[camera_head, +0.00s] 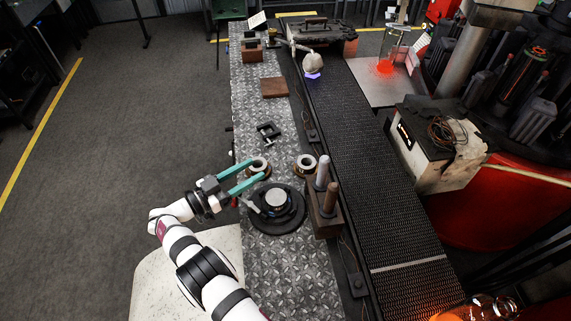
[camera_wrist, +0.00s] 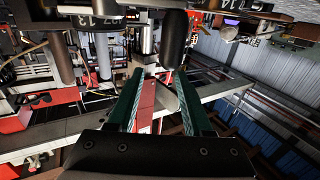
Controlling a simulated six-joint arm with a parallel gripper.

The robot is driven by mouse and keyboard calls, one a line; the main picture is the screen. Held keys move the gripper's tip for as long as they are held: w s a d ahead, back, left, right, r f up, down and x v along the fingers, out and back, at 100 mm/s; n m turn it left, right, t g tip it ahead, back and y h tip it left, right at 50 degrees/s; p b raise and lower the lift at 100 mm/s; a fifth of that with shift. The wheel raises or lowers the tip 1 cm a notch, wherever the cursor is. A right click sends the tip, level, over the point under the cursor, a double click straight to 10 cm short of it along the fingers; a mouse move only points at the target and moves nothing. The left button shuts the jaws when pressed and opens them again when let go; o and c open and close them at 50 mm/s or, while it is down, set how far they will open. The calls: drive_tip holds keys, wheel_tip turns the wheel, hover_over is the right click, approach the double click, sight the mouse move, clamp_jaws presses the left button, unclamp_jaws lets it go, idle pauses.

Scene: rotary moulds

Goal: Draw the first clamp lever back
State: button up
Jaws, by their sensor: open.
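The round dark mould base (camera_head: 292,222) lies on the metal-plate bench, with a grey disc (camera_head: 276,199) at its centre. A small pale lever-like piece (camera_head: 250,203) sits at its left edge; I cannot tell for sure that it is the first clamp lever. My gripper (camera_head: 258,171) has long teal fingers, open and empty, reaching in from the left near the mould's far-left side. In the wrist view the fingers are apart, and a dark rounded handle (camera_wrist: 174,40) stands just beyond the tips, near the right finger. What it belongs to is unclear.
A ring-shaped part (camera_head: 259,163) is close to my fingertips; another ring (camera_head: 306,162) lies right of it. A wooden block (camera_head: 324,219) with two upright pegs stands right of the mould. A black clamp (camera_head: 268,131) lies farther back. The conveyor (camera_head: 375,170) runs along the right.

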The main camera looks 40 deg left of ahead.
drive_tip(key=w+d+r, duration=0.5)
drive_tip(key=d+r, duration=0.1)
drive_tip(key=d, duration=0.4)
drive_tip(key=shift+r, duration=0.2)
drive_tip(key=s+a+f+n+y, duration=0.1)
drive_tip(key=s, duration=0.1)
drive_tip(key=s+a+f+n+y, duration=0.1)
drive_tip(key=s, duration=0.2)
drive_tip(key=s+a+f+t+y, duration=0.1)
drive_tip(key=s+a+f+y, duration=0.1)
drive_tip(key=shift+s+f+n, duration=0.1)
drive_tip(key=shift+s+n, duration=0.1)
drive_tip(key=shift+n, duration=0.2)
drive_tip(key=s+a+f+n+g+y, duration=0.1)
drive_tip(key=s+a+f+n+y, duration=0.1)
drive_tip(key=s+f+y, duration=0.3)
drive_tip(key=s+a+f+n+y, duration=0.1)
drive_tip(key=s+f+n+y, duration=0.1)
drive_tip(key=s, duration=0.5)
drive_tip(key=x, duration=1.5)
drive_tip(key=shift+a, duration=0.25)
clamp_jaws()
